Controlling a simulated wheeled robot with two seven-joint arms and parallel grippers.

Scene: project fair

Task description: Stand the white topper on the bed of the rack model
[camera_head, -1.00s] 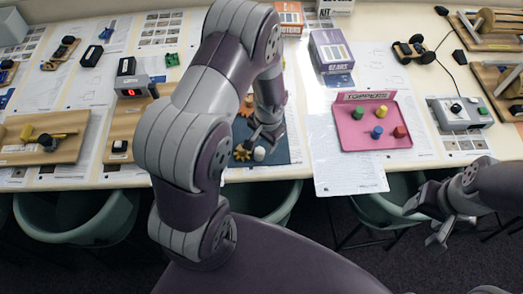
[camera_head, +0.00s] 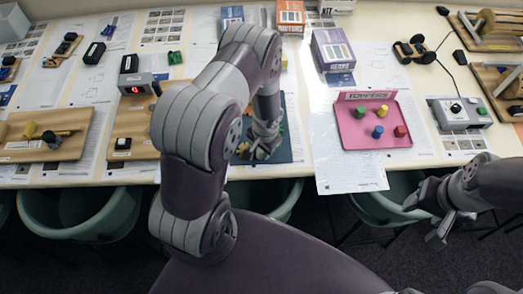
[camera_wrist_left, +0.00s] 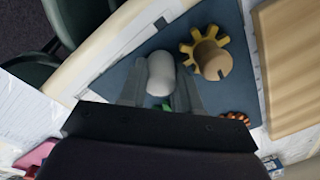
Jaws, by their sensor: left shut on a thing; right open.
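The white topper (camera_wrist_left: 160,73) is a small rounded piece between the two fingers of my left gripper (camera_wrist_left: 162,88) in the left wrist view. The fingers are shut on it, over the blue mat (camera_wrist_left: 130,88). I cannot tell whether it still touches the mat. In the head view my left gripper (camera_head: 258,150) is at the mat's front part and hides the topper. My right gripper (camera_head: 430,220) is open and empty, in front of the table at the right. A wooden board with a yellow bar (camera_head: 67,132) lies at the left; I cannot tell if it is the rack model.
A yellow gear with a tan hub (camera_wrist_left: 211,55) sits close beside the topper. A wooden board (camera_wrist_left: 292,50) lies beyond the mat. A pink tray (camera_head: 350,140) holds several coloured toppers. Boxes (camera_head: 333,50) stand behind. Stools (camera_head: 80,215) stand below the table's front edge.

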